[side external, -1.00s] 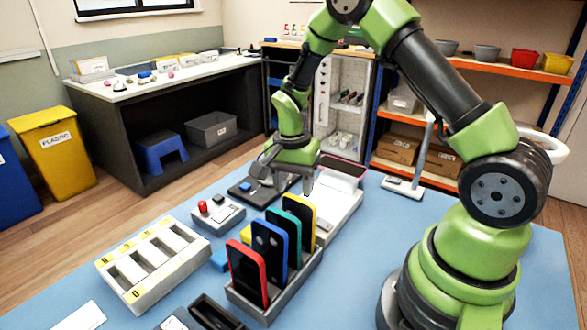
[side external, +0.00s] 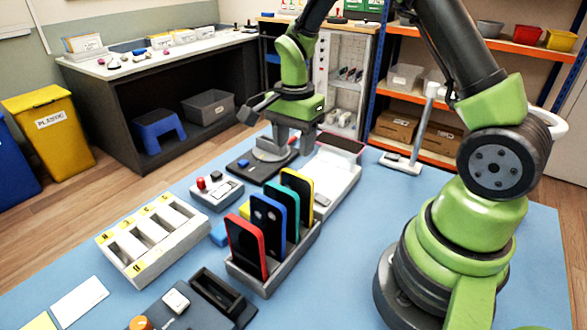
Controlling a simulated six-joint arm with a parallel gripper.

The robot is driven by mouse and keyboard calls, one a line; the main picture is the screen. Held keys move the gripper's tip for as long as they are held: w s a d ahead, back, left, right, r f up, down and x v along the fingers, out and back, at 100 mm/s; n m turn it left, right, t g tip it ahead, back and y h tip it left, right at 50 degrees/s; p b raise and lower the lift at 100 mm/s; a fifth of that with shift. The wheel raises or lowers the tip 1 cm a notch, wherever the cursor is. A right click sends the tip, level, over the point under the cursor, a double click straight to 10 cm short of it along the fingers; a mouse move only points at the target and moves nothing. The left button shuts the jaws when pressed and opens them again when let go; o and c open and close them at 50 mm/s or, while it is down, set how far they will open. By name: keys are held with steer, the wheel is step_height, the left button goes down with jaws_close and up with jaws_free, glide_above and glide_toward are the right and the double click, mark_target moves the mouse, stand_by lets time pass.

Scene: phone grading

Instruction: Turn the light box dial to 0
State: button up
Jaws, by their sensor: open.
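A long white box (side external: 338,178), which looks like the light box, lies behind and right of the phone rack. A small grey part (side external: 321,200) shows at its near end; I cannot tell whether it is the dial, and no dial setting is legible. My gripper (side external: 283,138) is open and empty, pointing down above a black base plate (side external: 240,166) with a grey round part (side external: 268,152). It is left of the white box's far end. I cannot tell whether the fingers touch anything.
Upright phones, the red one (side external: 247,248) nearest, stand in a grey rack (side external: 272,284). A control box (side external: 216,190) has a red button. A white slotted tray (side external: 150,262) is at left. An orange knob (side external: 140,323) shows at the bottom edge. The blue mat (side external: 350,245) is clear right of the rack.

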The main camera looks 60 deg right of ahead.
step_height(320, 180, down, 9)
steer(key=shift+f, duration=0.2)
stand_by(0.3)
